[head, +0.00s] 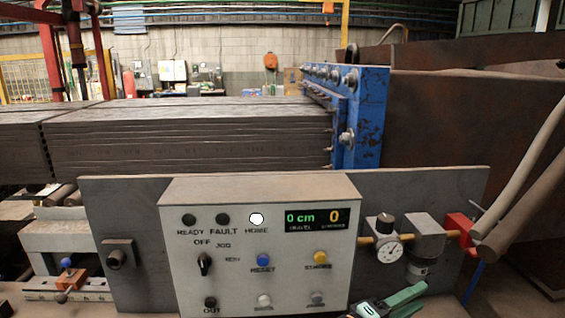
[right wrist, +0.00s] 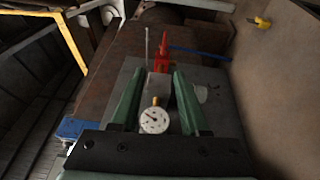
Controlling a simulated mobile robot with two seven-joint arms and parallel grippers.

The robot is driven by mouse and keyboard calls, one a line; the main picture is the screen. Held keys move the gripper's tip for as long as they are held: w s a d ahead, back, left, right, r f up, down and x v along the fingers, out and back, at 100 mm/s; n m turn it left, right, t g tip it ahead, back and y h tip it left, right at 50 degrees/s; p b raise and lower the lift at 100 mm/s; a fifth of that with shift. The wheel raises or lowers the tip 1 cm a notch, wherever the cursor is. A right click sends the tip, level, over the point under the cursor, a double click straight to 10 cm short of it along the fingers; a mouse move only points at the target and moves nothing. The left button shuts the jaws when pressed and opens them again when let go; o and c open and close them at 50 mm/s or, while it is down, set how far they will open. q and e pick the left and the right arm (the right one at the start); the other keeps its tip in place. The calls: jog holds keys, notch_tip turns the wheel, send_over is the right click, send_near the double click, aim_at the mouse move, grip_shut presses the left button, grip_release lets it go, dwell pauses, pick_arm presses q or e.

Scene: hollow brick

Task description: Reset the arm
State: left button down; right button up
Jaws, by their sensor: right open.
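My right gripper (head: 402,298) shows at the bottom edge of the head view, right of the control box (head: 178,255). Its green fingers are apart and empty. In the right wrist view the open fingers (right wrist: 158,80) point toward a dial gauge (right wrist: 154,120) and a grey block behind it; I cannot tell the distance. The box carries a dark selector knob (head: 204,263), a blue RESET button (head: 263,260) and a yellow button (head: 320,257). The HOME lamp (head: 256,219) is lit white; READY and FAULT are dark. The display (head: 317,219) reads 0 cm and 0. My left gripper is not in view.
A stack of grey slabs (head: 190,140) lies behind the panel, against a blue bolted frame (head: 372,118). The gauge (head: 389,252), grey regulator block (head: 425,235) and red valve (head: 459,229) stick out right of the box. A clamp (head: 70,277) sits at lower left.

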jog(key=s+d+r+m+g+h, duration=0.1)
jog(key=s+d+r+g+h, duration=0.15)
jog(key=d, duration=0.75)
jog(key=s+d+r+m+g+h, duration=0.15)
jog(key=d+r+h, duration=0.25)
jog(key=d, duration=0.5)
jog(key=s+d+r+g+h, duration=0.3)
jog(key=d+r, duration=0.1)
jog(key=d, duration=0.6)
jog(key=w+f+n+t+y, duration=0.3)
jog(key=f+n+t+y, duration=0.7)
jog(key=f, duration=0.9)
jog(key=s+a+f+g+y, duration=0.1)
jog(key=s+a+f+y, duration=0.2)
jog(key=f, duration=0.5)
jog(key=s+a+f+g+y, duration=0.1)
jog(key=s+a+f+y, duration=0.1)
jog(key=f+y, duration=0.45)
jog(key=s+a+f+m+g+y, duration=0.1)
jog(key=s+a+f+y, duration=0.3)
jog(key=s+a, duration=0.15)
jog(key=s+a+f+m+y, duration=0.2)
jog(key=s+a+f+y, duration=0.15)
jog(key=s+a, duration=0.2)
jog(key=s+a+f+m+t+y, duration=0.1)
jog(key=a+m, duration=0.7)
jog(key=a, duration=1.1)
jog(key=shift+a+f+y, duration=0.3)
jog(key=shift+y, duration=0.05)
